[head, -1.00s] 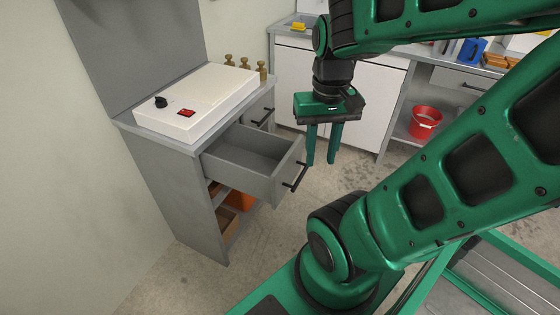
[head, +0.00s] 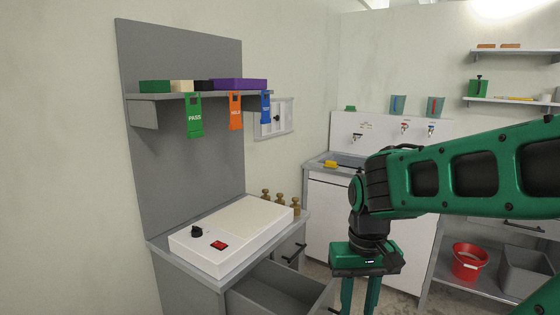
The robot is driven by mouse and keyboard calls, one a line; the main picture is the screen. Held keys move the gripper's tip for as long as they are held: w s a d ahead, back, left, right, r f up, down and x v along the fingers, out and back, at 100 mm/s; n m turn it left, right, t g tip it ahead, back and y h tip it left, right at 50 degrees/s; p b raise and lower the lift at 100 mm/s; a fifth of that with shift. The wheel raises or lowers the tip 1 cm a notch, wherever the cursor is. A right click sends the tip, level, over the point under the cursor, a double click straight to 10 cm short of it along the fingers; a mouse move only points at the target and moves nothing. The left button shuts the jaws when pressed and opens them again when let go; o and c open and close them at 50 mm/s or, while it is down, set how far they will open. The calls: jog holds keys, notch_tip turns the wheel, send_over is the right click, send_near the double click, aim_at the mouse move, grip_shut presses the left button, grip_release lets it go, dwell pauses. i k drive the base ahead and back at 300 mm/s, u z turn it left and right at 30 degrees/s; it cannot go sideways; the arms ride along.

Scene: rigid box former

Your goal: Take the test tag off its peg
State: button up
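Three tags hang in a row from the front of a grey shelf (head: 143,112) on the back panel. The green tag (head: 194,117) reads PASS. The orange tag (head: 235,112) has small lettering that looks like HOLD. The blue tag (head: 266,107), at the right end, has lettering too small to read surely; it may be the test tag. The pegs themselves are hard to make out. My gripper (head: 360,297) points down, well to the right of and below the tags. Its two fingers are apart with nothing seen between them; the tips are cut off by the picture's lower edge.
A white box with a red switch (head: 222,256) stands on the cabinet below the tags, with brass weights (head: 295,206) behind it. An open drawer (head: 275,290) juts out below. A white wall frame (head: 288,117) is right of the blue tag.

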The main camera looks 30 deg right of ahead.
aim_at(265, 119)
jog(key=u, duration=2.25)
jog(key=k, duration=1.25)
jog(key=z, duration=2.2)
